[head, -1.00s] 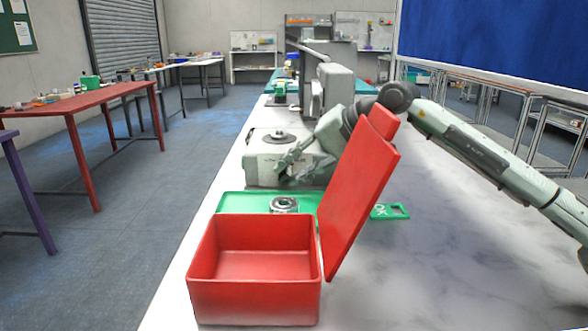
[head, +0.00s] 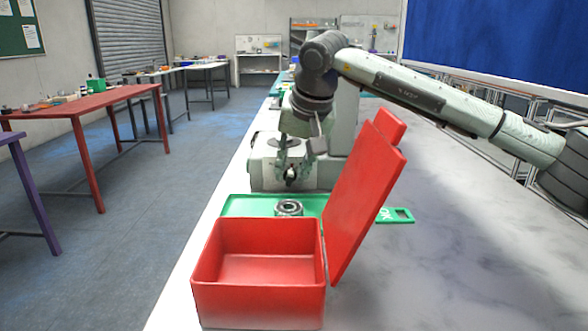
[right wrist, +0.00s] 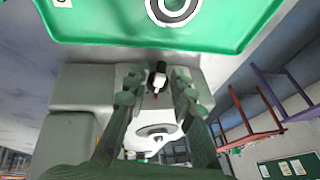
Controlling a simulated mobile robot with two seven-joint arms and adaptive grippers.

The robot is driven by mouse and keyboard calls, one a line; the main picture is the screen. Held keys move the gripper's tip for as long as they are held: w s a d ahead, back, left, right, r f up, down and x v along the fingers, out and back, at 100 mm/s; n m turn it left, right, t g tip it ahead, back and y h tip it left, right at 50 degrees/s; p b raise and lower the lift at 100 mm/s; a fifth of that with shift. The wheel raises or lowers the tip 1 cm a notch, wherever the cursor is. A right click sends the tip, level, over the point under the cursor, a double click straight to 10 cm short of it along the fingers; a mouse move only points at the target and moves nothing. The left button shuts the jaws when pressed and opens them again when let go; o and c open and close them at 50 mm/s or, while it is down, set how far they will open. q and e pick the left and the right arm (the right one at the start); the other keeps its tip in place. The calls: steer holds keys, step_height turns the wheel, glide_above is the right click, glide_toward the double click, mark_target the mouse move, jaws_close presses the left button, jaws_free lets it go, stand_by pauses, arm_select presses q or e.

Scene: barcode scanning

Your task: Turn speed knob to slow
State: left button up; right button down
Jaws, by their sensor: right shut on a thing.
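A pale grey machine (head: 262,176) with a round plate on top stands on the white bench, beyond the green tray. My right gripper (head: 291,176) reaches down to its front face from above. In the right wrist view my right gripper (right wrist: 158,88) has its two green-grey fingers on either side of the small dark speed knob (right wrist: 157,76) and is shut on it. The knob's setting and labels cannot be read. My left gripper is in no view.
A red box (head: 258,305) with its lid (head: 365,200) raised stands in front. Behind it lies a green tray (head: 240,206) with a metal ring (head: 289,208); the tray also shows in the wrist view (right wrist: 100,25). The bench's right side is clear.

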stand_by(0.4)
steer(key=c, duration=1.6)
jaws_free()
steer(key=v, duration=1.2)
steer(key=shift+a, duration=0.2)
